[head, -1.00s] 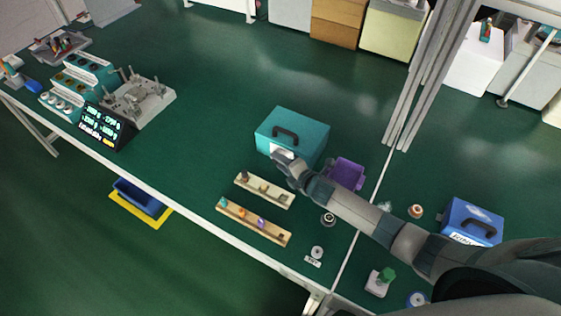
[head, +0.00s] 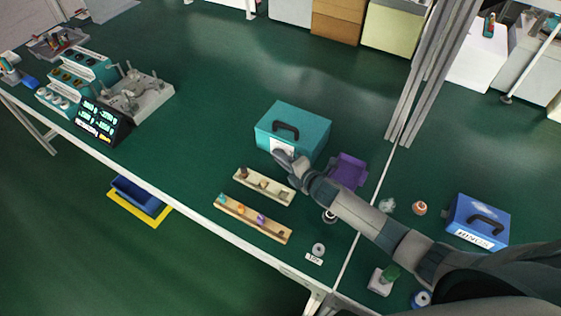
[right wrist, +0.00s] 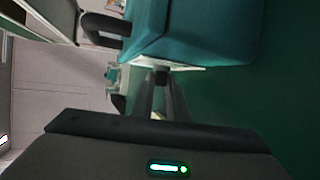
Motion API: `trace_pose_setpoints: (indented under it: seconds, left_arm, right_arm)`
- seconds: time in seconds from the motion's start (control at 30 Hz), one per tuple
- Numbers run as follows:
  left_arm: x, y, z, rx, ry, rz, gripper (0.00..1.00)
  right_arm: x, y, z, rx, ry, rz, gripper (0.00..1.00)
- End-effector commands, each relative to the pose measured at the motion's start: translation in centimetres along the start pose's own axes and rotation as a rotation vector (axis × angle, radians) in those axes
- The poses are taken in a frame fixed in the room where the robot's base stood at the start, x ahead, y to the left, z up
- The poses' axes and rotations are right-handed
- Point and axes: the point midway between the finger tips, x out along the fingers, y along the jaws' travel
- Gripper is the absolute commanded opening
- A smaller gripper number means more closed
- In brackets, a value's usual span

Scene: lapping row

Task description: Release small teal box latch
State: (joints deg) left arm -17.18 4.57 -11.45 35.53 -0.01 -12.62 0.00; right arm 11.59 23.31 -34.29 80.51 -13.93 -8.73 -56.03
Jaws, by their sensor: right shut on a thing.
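The teal box (head: 300,122) sits on the green bench with its lid down and a dark handle on top. A white label shows on its front. My right gripper (head: 280,153) is at the front of this box. In the right wrist view, the teal box (right wrist: 190,35) fills the top, and the fingers (right wrist: 161,80) are shut on a small dark piece at its front, which looks like the latch. The arm and fingers hide most of the latch, and I cannot tell whether it is fastened. My left gripper is not in view.
A purple bin (head: 350,172) stands close right of the box, beside my arm. Two wooden strips (head: 248,218) with small parts lie in front. A blue case (head: 478,222) is at the right. The bench behind and left of the teal box is clear.

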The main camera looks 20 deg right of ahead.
Motion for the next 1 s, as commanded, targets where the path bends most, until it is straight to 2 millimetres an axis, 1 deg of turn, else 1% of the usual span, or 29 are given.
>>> trace_pose_setpoints:
  seconds: [0.03,0.33,0.37,0.4,0.43,0.77,0.87,1.0]
  left_arm:
    - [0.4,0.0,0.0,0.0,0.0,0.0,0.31]
    - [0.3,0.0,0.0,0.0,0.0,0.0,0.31]
    - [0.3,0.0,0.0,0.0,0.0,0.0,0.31]
    - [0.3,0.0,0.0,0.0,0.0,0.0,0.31]
    - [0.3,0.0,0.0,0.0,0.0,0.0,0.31]
    - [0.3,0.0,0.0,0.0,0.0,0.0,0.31]
    - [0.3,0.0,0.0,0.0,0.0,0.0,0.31]
    - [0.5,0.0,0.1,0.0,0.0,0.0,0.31]
  right_arm:
    - [0.0,-0.2,0.1,0.001,-0.002,0.006,0.0]
    - [0.0,0.0,0.2,0.002,-0.003,0.01,0.0]
    - [0.0,0.0,0.2,0.002,-0.003,0.01,0.19]
    - [0.0,0.0,0.2,0.002,-0.003,0.01,0.28]
    - [0.0,0.0,0.2,0.002,-0.003,0.01,0.33]
    - [-0.1,0.0,0.1,0.003,-0.001,0.01,0.33]
    - [-0.3,-0.1,0.1,0.003,-0.001,0.009,0.33]
    - [-1.2,-0.2,0.1,0.003,-0.001,0.008,0.33]
